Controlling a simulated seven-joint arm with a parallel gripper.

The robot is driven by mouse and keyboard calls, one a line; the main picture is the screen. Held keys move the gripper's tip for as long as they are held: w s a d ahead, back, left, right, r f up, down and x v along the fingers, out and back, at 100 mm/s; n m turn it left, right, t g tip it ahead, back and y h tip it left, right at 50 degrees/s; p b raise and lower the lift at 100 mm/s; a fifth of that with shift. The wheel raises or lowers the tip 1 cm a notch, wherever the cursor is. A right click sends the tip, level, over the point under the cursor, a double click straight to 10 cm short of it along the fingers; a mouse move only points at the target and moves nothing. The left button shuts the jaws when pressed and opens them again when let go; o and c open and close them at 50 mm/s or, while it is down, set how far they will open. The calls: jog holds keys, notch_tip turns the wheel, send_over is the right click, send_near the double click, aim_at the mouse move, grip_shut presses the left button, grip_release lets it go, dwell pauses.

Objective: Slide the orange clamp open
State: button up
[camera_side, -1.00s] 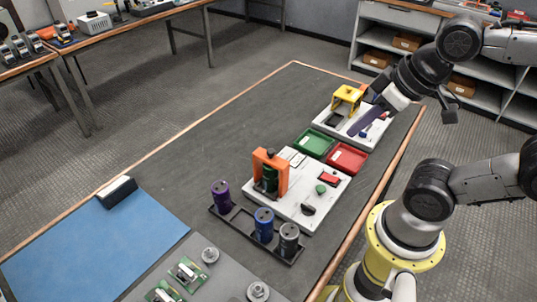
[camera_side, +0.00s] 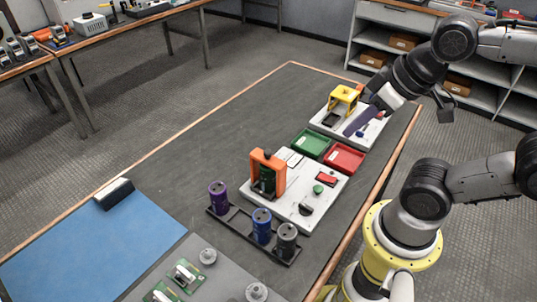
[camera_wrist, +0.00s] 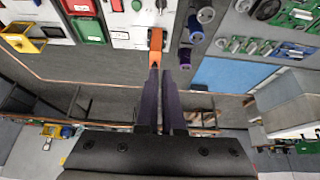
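The orange clamp (camera_side: 267,156) stands upright on the near white board as an arch around a dark green cylinder (camera_side: 265,181). In the wrist view the orange clamp (camera_wrist: 155,45) shows from above, just beyond the fingertips in the picture. My gripper (camera_side: 348,132) is over the far white board, well apart from the clamp and to its right. In the wrist view my gripper (camera_wrist: 161,70) has its two purple fingers close together with a narrow gap between them. Nothing shows between them.
A yellow clamp frame (camera_side: 343,96) stands on the far board near my gripper. Green (camera_side: 312,144) and red (camera_side: 344,158) trays lie between the boards. A dark rack (camera_side: 238,224) with purple, blue and grey cylinders stands in front.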

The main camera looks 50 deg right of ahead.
jog(key=o, duration=0.5)
jog(key=shift+m, duration=0.7)
jog(key=shift+c, duration=0.2)
jog(key=shift+o, duration=0.4)
jog(key=w+r+m, duration=0.1)
jog(key=m, duration=0.1)
jog(key=w+r+m, duration=0.1)
jog(key=m, duration=0.1)
jog(key=w+r+m, duration=0.1)
jog(key=m, duration=0.1)
jog(key=shift+w, duration=0.25)
jog(key=m+g, duration=0.5)
jog(key=m, duration=0.6)
send_over(268, 151)
notch_tip(268, 151, down, 11)
jog(key=shift+g, duration=0.3)
jog(key=shift+f, duration=4.65)
